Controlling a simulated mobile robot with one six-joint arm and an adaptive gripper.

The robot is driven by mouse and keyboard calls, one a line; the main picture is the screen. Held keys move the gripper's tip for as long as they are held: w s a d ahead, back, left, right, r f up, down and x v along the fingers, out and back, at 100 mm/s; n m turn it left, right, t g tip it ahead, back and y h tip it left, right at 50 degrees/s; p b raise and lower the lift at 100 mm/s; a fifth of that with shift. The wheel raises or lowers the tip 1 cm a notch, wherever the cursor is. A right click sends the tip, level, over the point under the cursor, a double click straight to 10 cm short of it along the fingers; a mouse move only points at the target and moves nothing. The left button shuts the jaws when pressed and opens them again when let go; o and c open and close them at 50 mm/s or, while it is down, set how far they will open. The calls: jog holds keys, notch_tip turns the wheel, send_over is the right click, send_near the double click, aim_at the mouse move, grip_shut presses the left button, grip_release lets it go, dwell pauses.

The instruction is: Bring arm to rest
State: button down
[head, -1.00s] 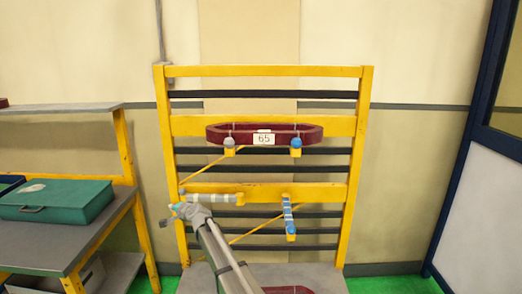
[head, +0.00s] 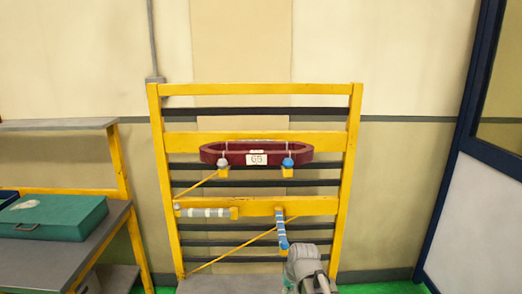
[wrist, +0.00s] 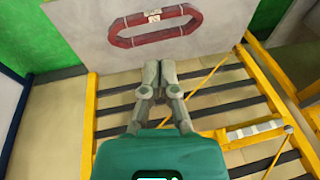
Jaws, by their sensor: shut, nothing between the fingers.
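My gripper (wrist: 160,68) is shut in the wrist view, its two grey fingers together with nothing between them. It is over the grey panel at the foot of the yellow rack (head: 355,150), apart from the dark red coil (wrist: 118,40) lying there. In the head view, only a grey part of my arm shows at the bottom, right of centre. My gripper's fingers are not visible there.
A second dark red coil labelled 65 (head: 208,153) hangs on the rack. A striped grey bar (head: 205,212) and a blue striped bar (head: 282,230) sit below it. A green case (head: 60,218) rests on the left bench. A blue-framed door stands right.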

jog(key=s+d+g+h, duration=0.2)
jog(key=s+d, duration=0.6)
jog(key=s, duration=0.1)
jog(key=shift+s+d+r+p, duration=0.3)
jog(key=shift+d+r+p, duration=0.05)
jog(key=shift+p, duration=0.1)
jog(key=shift+w, duration=0.1)
dwell(0.5)
